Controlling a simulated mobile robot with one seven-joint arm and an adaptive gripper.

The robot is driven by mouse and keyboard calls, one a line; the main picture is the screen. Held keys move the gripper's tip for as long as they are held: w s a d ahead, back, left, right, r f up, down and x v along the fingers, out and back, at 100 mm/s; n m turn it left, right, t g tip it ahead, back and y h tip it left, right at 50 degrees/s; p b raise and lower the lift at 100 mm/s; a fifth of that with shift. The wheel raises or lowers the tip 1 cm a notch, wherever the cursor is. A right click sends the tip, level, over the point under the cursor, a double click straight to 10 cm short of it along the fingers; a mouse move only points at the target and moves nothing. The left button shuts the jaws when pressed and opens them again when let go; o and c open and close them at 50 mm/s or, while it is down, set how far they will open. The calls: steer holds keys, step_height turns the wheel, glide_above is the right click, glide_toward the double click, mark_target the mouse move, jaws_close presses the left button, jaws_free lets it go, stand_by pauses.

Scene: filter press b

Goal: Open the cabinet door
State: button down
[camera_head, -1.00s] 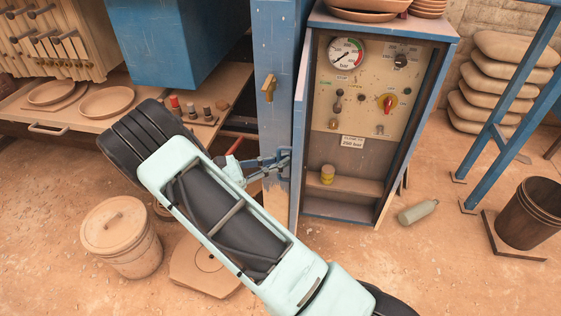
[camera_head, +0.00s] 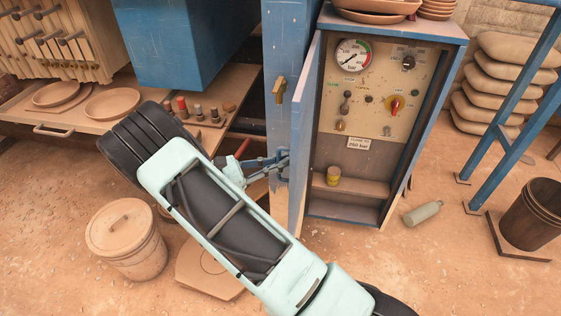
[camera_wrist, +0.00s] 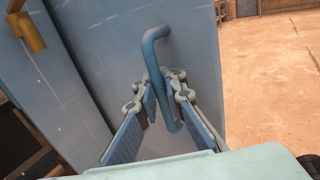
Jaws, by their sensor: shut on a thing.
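The cabinet (camera_head: 440,110) is blue-framed, and its front stands open on a gauge panel and lower shelves. Its blue door (camera_head: 303,150) is swung out on the left, seen nearly edge-on in the head view. In the wrist view the door face (camera_wrist: 190,50) fills the middle, with a blue bar handle (camera_wrist: 152,60) on it. My gripper (camera_wrist: 165,85) is shut on the handle, its fingers on either side of the bar. In the head view my gripper (camera_head: 280,163) is left of the door, and the handle is hard to make out there.
A blue post (camera_head: 283,50) with a brass-coloured latch (camera_head: 279,90) stands close left of the door. A lidded tub (camera_head: 126,240) is on the floor at left. A bottle (camera_head: 422,213) and a dark bucket (camera_head: 535,218) are at right.

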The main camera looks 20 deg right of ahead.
steer(key=c, duration=2.2)
jaws_free()
steer(key=shift+s+a, duration=0.15)
steer(key=shift+s, duration=0.1)
steer(key=shift+o, duration=0.6)
steer(key=shift+w, duration=0.1)
steer(key=s+a, duration=0.1)
steer(key=a, duration=1.1)
steer(key=shift+s, duration=0.3)
